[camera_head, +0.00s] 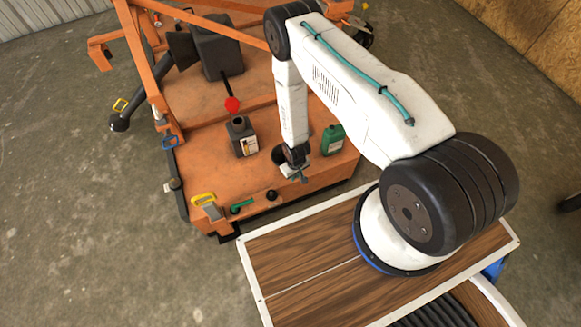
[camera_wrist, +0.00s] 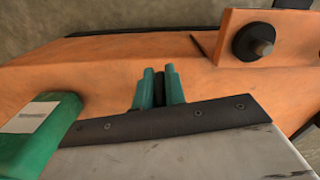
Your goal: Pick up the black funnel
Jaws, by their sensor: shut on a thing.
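My gripper (camera_head: 302,178) is low over the front part of the orange deck, between a dark bottle and a green bottle. In the wrist view its teal fingers (camera_wrist: 160,88) are shut on a narrow black piece (camera_wrist: 160,86), which I take to be part of the black funnel. Most of its shape is hidden by the fingers and the gripper body. I cannot tell whether it touches the deck. The green bottle (camera_head: 333,139) stands close to the right of the gripper; it also shows in the wrist view (camera_wrist: 45,140).
The orange deck (camera_head: 205,160) also bears a dark bottle with a label (camera_head: 242,137), a yellow-handled tool (camera_head: 206,203), a small green item (camera_head: 241,206) and a small black item (camera_head: 271,195). Orange bars rise behind. Concrete floor (camera_head: 80,220) is clear at left.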

